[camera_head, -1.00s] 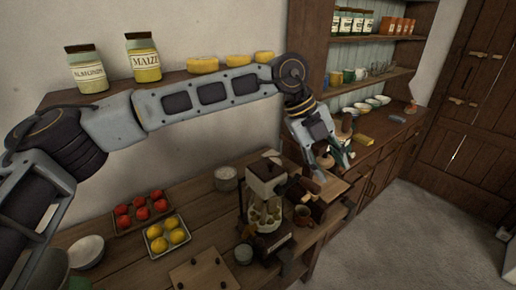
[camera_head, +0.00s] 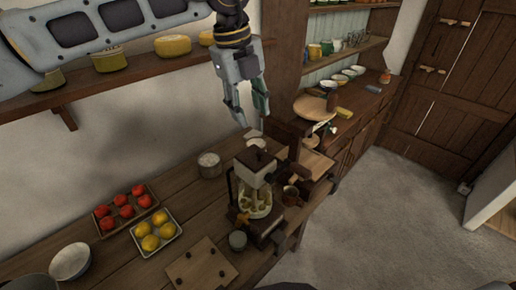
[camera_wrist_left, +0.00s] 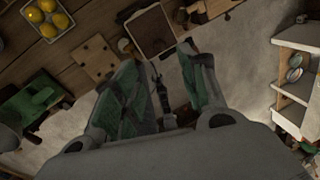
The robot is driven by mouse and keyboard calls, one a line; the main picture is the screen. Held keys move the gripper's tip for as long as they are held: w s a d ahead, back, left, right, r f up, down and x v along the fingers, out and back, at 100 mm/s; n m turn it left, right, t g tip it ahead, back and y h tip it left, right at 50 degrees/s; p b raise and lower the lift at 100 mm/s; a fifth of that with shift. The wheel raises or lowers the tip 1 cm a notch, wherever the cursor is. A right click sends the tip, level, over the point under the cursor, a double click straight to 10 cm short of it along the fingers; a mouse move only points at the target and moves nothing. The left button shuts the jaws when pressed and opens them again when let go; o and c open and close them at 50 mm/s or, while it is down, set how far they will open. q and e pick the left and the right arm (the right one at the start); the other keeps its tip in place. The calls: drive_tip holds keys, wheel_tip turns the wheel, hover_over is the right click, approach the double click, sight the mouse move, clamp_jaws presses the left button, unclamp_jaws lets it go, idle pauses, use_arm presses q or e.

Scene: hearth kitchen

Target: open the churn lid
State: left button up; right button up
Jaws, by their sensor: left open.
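What looks like the churn (camera_head: 258,200) stands on the wooden table in the head view, with a dark frame, a pale vessel and a pale block with a dark knob on top. I cannot tell which part is its lid or whether that is closed. My left gripper (camera_head: 252,117) hangs fingers down above and behind it in the picture, open and empty, apart from it. My right gripper is not in view.
Red fruit (camera_head: 125,208) and yellow fruit (camera_head: 155,232) sit in trays at the left of the table (camera_head: 195,215). A board (camera_head: 201,267), a small cup (camera_head: 237,240) and a pot (camera_head: 210,165) stand close by. A shelf (camera_head: 85,88) runs along the wall.

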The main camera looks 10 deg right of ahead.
sight(259, 150)
use_arm(q)
drive_tip(key=shift+f, duration=0.1)
drive_tip(key=shift+w+d+f+p, duration=0.15)
drive_tip(key=shift+d+f+p, duration=0.25)
drive_tip(key=shift+f, duration=1.85)
drive_tip(key=shift+w+d+f+p, duration=0.2)
drive_tip(key=shift+d+f+p, duration=0.25)
drive_tip(key=shift+f, duration=1.75)
drive_tip(key=shift+w+d+f+p, duration=0.15)
drive_tip(key=shift+d+f+p, duration=0.25)
drive_tip(key=shift+f, duration=1.85)
drive_tip(key=shift+c, duration=0.3)
clamp_jaws()
